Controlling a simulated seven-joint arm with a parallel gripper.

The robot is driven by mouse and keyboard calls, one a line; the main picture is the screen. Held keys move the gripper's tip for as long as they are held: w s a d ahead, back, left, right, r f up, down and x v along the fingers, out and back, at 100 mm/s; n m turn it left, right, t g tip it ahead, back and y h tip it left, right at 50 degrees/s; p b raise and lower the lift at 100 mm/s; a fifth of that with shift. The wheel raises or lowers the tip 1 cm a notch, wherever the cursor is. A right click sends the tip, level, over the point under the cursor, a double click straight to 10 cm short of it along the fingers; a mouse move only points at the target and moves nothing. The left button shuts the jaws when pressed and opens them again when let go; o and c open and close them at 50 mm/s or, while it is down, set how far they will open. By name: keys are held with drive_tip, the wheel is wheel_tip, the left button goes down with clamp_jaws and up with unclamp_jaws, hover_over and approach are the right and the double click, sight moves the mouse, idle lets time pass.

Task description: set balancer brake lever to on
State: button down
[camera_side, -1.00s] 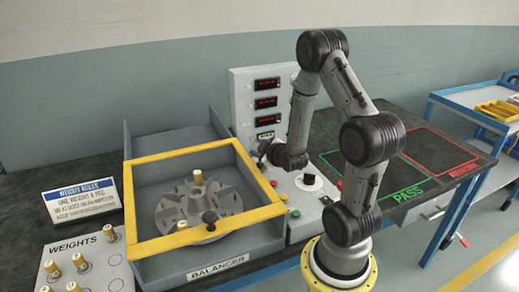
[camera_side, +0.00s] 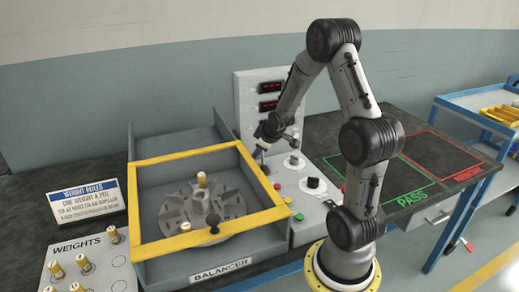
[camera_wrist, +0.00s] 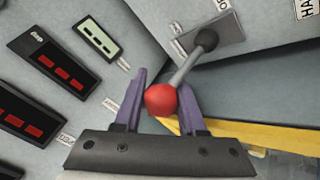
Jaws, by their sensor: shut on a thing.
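The lever shows in the wrist view as a red ball knob (camera_wrist: 160,100) on a grey shaft. The shaft runs up and right to a dark pivot on a grey plate (camera_wrist: 222,32). My gripper (camera_wrist: 163,82) has its two purple fingers on either side of the red knob and is shut on it. In the side view my gripper (camera_side: 262,146) is low at the left part of the control panel, beside the yellow-framed balancer (camera_side: 207,272). The lever cannot be made out there. The plate's lettering is only partly visible, so I cannot read the lever's setting.
The balancer's yellow frame (camera_side: 275,217) is close to my gripper's left. The upright panel with red displays (camera_side: 270,105) stands behind. A white dial (camera_side: 293,160), a black knob (camera_side: 313,182) and coloured buttons sit on the right. A weights board (camera_side: 100,268) is at front left.

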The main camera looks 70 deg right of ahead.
drive_tip(key=shift+w+d+f, duration=0.1)
idle(0.7)
drive_tip(key=shift+c, duration=2.4)
unclamp_jaws()
drive_tip(key=shift+v, duration=2.5)
drive_tip(key=s+a, duration=0.8)
drive_tip(key=s, duration=0.1)
drive_tip(key=shift+d, duration=0.1)
